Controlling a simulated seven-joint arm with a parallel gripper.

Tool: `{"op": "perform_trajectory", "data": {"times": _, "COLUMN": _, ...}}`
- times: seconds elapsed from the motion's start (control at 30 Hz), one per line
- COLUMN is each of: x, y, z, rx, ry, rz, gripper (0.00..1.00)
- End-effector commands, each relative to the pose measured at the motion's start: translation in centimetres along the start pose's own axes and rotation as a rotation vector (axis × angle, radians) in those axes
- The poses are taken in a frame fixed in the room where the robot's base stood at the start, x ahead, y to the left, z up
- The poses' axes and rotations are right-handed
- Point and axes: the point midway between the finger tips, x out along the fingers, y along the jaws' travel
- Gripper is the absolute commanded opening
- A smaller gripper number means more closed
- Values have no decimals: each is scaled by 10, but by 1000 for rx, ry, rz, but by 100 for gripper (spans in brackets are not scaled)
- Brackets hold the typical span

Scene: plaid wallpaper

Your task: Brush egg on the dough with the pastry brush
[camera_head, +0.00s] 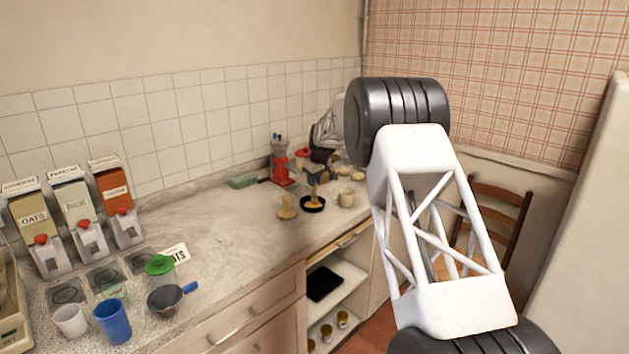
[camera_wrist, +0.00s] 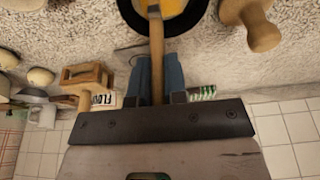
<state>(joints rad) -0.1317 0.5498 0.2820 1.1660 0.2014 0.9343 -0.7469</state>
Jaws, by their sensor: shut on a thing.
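In the wrist view my gripper (camera_wrist: 158,80) is shut on the wooden handle of the pastry brush (camera_wrist: 156,42), held between two blue fingers. The brush reaches into a dark round bowl (camera_wrist: 127,14) holding yellow egg (camera_wrist: 180,6). In the head view the bowl (camera_head: 321,208) stands on the counter near its front edge, with the brush (camera_head: 314,190) upright in it. The bristles are hard to make out. Pale rounded pieces (camera_wrist: 40,77), possibly dough, lie at the left of the wrist view; they also show in the head view (camera_head: 357,173).
A wooden knobbed tool (camera_head: 287,208) stands just left of the bowl. A pale cup (camera_head: 346,196) is right of it, and a red device (camera_head: 281,168) behind. Dispensers (camera_head: 88,240), a blue cup (camera_head: 113,322) and a sieve (camera_head: 165,300) are at left. The counter's middle (camera_head: 225,230) is clear.

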Motion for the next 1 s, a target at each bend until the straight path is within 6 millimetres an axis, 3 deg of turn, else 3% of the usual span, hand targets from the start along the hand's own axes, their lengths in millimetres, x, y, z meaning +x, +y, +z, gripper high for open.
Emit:
{"op": "perform_trajectory", "data": {"times": 0.6, "x": 1, "y": -21, "z": 1, "rx": 0, "ry": 0, "rz": 0, "gripper": 0}}
{"op": "perform_trajectory", "data": {"times": 1.0, "x": 1, "y": -23, "z": 1, "rx": 0, "ry": -1, "rz": 0, "gripper": 0}}
